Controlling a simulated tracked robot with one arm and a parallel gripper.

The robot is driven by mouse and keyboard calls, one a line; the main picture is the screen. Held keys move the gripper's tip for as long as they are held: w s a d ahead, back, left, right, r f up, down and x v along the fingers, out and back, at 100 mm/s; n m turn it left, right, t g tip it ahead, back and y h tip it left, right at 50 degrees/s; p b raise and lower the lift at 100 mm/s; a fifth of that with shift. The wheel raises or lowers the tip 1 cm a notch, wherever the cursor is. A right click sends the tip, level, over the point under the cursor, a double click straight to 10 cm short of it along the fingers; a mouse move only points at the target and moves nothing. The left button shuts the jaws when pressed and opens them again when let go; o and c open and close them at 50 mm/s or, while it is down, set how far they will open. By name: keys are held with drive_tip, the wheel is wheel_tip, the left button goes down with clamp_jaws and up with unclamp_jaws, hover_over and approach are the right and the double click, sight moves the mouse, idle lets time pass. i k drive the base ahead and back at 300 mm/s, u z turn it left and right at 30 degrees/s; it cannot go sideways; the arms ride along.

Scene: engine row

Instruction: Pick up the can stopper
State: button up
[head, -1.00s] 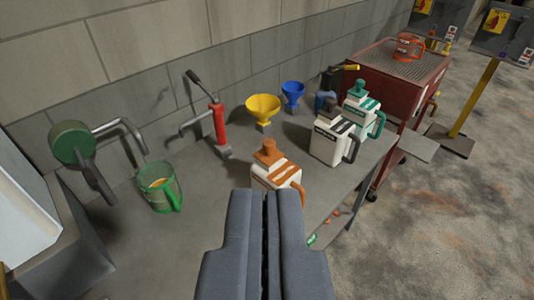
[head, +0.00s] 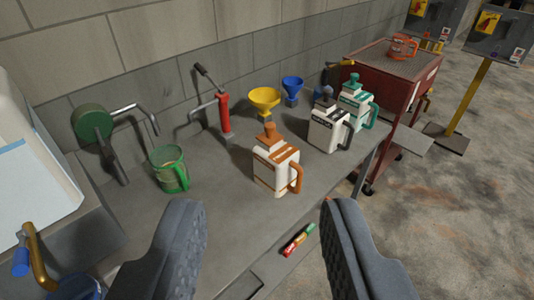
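Three white cans with coloured stoppers stand upright on the grey bench. The nearest can (head: 272,170) has an orange handle and an orange stopper (head: 269,136) on its top. Behind it to the right are a can with a dark handle (head: 327,130) and dark stopper (head: 326,97), and a can with a teal handle (head: 352,104) and teal stopper (head: 352,81). My gripper (head: 262,212) is open and empty, its fingers wide apart in the foreground. The orange-stoppered can shows beyond the gap between the fingers.
A green jug (head: 168,170) stands left of the cans. A red pump (head: 225,115), yellow funnel (head: 263,102) and blue funnel (head: 292,87) stand near the wall. A red and green tube (head: 298,240) lies by the bench's front edge. A red cart (head: 392,75) stands at right.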

sight(269, 138)
drive_tip(key=k, duration=0.85)
drive_tip(key=z, duration=0.4)
drive_tip(key=i, duration=2.25)
drive_tip(key=u, duration=0.7)
